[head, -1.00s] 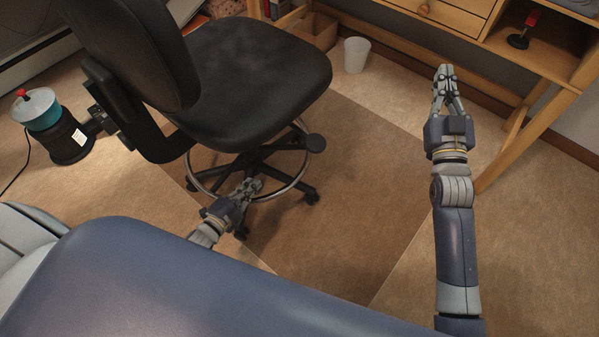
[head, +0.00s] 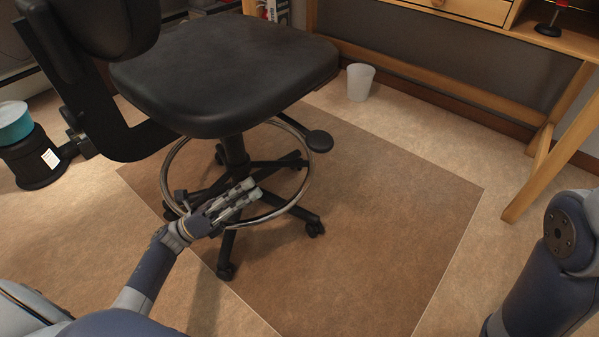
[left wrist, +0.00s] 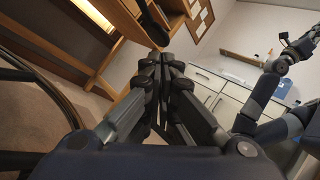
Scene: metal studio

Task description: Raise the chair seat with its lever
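The office chair has a black seat (head: 225,75) on a dark post with a chrome foot ring and a castor base. A dark round-ended lever (head: 319,141) sticks out below the seat's right side. My left gripper (head: 252,190) is low, by the front of the foot ring, below and left of the lever and apart from it. In the left wrist view its fingertips (left wrist: 162,60) are together with nothing between them. My right arm is at the right edge of the head view, its gripper out of that picture; in the left wrist view its end is small and unclear.
A wooden desk (head: 480,95) stands at the back right, with a white bin (head: 360,82) beside it. A dark cylinder with a teal top (head: 14,122) stands at the far left. The brown floor mat (head: 400,215) right of the chair is clear.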

